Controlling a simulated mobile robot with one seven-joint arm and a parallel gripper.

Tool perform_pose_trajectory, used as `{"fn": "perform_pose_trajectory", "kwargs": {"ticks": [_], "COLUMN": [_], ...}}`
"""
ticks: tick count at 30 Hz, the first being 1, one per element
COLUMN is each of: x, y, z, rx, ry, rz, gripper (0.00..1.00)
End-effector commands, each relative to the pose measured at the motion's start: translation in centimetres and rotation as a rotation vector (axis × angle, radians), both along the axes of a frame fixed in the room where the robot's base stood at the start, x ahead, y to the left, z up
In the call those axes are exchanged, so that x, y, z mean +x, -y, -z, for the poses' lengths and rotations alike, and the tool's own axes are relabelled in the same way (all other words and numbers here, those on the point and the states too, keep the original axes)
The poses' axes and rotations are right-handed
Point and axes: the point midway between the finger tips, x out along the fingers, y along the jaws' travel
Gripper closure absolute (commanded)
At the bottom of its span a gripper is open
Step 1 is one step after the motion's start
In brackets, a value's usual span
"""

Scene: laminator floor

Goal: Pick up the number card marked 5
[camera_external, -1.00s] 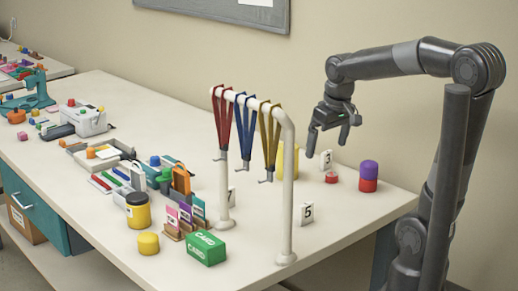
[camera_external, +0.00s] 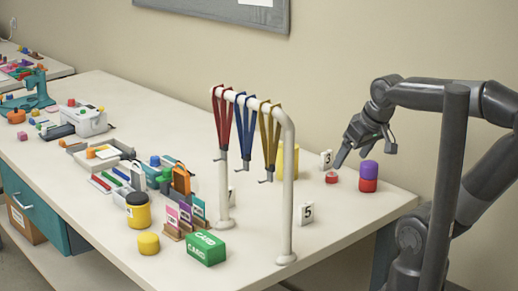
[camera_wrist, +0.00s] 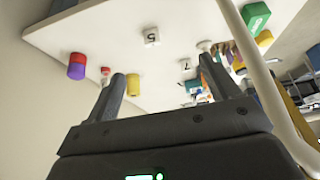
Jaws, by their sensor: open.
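The number card marked 5 (camera_external: 306,214) stands upright, small and white, near the table's right edge, just right of the rack's front post. In the wrist view the 5 card (camera_wrist: 152,37) appears upside down, beyond and between my fingertips, with nothing touching it. My gripper (camera_external: 366,152) is open and empty, above and behind the card to the right, by the red disc and the purple-and-red stack. The gripper fingers (camera_wrist: 162,78) also show apart in the wrist view. A card marked 3 (camera_external: 325,159) stands behind, and a card marked 7 (camera_wrist: 186,64) shows beyond the fingers.
A white rack (camera_external: 289,190) with hanging red, blue and yellow lanyards stands left of the card. A purple-and-red stack (camera_external: 368,177), a low red disc (camera_external: 331,178) and a yellow cylinder (camera_external: 290,160) are behind. A green box (camera_external: 207,249) sits at the front. Table is clear right of the card.

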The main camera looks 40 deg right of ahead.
Motion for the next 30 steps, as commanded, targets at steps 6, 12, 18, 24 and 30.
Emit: {"fn": "perform_pose_trajectory", "kwargs": {"ticks": [6,12,18,24,30], "x": [0.0,0.4,3.2,7.5,11.7], "y": [0.0,0.1,0.4,1.1,1.9], "z": [0.0,0.0,0.6,2.2,4.9], "rx": [0.000,-0.001,-0.006,-0.010,-0.011], "ry": [0.000,-0.009,-0.081,-0.184,-0.286], "rz": [0.000,0.000,0.002,0.005,0.006], "gripper": [0.29,0.29,0.29,0.29,0.29]}}
